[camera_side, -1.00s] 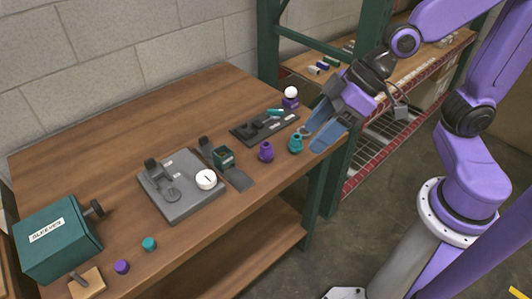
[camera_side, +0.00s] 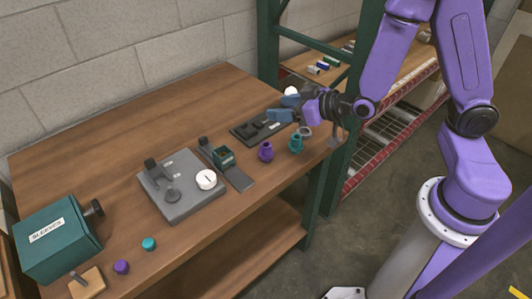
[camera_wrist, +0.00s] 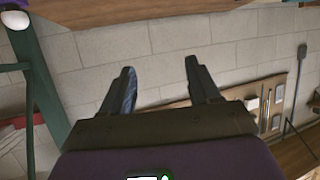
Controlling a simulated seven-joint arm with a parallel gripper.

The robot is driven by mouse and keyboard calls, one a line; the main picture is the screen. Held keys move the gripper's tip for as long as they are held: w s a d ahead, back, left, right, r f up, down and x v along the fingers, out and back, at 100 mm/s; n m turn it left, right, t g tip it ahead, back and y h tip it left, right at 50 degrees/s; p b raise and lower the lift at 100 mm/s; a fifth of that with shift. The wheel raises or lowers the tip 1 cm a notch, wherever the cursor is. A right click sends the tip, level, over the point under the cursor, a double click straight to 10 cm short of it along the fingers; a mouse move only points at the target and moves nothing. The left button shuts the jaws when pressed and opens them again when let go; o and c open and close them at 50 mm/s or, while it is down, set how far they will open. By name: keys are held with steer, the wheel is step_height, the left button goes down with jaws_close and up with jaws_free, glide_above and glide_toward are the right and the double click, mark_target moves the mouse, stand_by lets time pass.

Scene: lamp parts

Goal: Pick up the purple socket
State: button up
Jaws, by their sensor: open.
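A purple piece with a narrower neck (camera_side: 266,152) stands upright on the bench, beside a similar teal piece (camera_side: 296,144). A small purple piece (camera_side: 121,267) lies near the front left edge next to a small teal one (camera_side: 149,244). I cannot tell for sure which purple piece is the socket. My gripper (camera_side: 283,108) is open, above the back right of the bench, beyond the necked purple piece and apart from it. A white bulb (camera_side: 291,90) shows behind my gripper; its purple base is hidden. In the wrist view my open fingers (camera_wrist: 158,74) point toward the wall with nothing between them.
A grey fixture (camera_side: 188,205) with a white dial (camera_side: 206,180), a dark tray (camera_side: 247,133) and a teal holder (camera_side: 224,158) stand mid-bench. A teal sleeves box (camera_side: 55,240) is at left. A green rack post (camera_side: 358,90) rises at right. The back left bench is clear.

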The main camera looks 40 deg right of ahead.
mark_target(269, 149)
step_height(269, 149, down, 14)
steer(key=shift+f, duration=0.1)
steer(key=shift+x, duration=3.75)
steer(key=c, duration=0.8)
